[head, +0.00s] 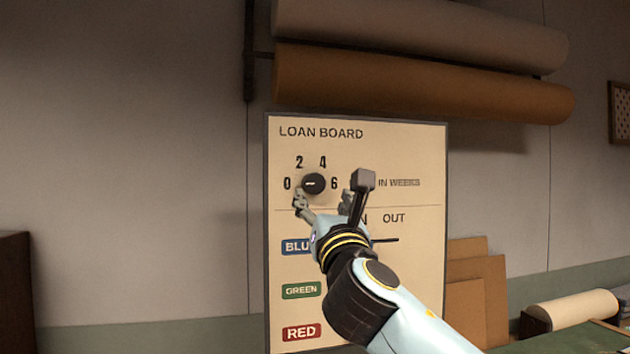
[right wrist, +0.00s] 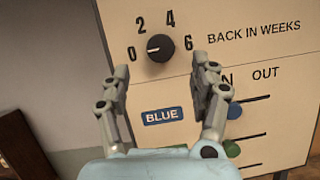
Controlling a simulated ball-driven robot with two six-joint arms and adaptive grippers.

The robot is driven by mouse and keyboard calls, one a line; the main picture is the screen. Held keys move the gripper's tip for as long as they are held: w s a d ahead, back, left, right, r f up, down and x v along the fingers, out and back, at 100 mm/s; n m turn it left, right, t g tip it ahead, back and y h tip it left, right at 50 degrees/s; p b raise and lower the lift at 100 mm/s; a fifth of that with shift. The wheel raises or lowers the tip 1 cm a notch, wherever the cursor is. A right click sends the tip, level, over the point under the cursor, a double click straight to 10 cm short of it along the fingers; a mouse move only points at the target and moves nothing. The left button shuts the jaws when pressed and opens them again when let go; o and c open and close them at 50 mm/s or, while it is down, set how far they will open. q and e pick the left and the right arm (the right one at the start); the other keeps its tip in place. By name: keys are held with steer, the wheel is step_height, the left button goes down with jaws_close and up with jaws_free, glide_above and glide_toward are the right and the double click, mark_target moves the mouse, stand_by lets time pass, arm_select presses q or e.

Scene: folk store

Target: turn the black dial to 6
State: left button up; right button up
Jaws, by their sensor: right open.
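The black dial (head: 314,184) is on the upper left of the cream loan board (head: 420,290), ringed by 0, 2, 4 and 6. In the right wrist view the dial (right wrist: 160,47) has a short white mark on its left part, toward the 0. My right gripper (head: 323,200) is open in front of the board, just below the dial. In the right wrist view its fingers (right wrist: 161,66) stand apart, with the dial beyond the tips and between their lines. They look apart from the dial. My left gripper is not in view.
Below the dial are BLUE (right wrist: 162,116), GREEN (head: 301,290) and RED (head: 302,332) labels. Slots there carry a blue knob (right wrist: 235,110) and a green knob (right wrist: 232,149), close to the right finger. Paper rolls (head: 420,85) hang above the board.

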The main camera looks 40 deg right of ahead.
mark_target(315, 185)
steer(key=p+x, duration=0.1)
steer(key=x, duration=0.5)
steer(key=shift+w+d+p, duration=0.2)
steer(key=shift+w+p, duration=0.15)
steer(key=shift+w+d+r, duration=0.2)
steer(key=shift+w+d, duration=0.1)
steer(key=shift+w, duration=0.1)
steer(key=shift+c, duration=0.9)
steer(key=c, duration=1)
steer(key=shift+o, duration=0.2)
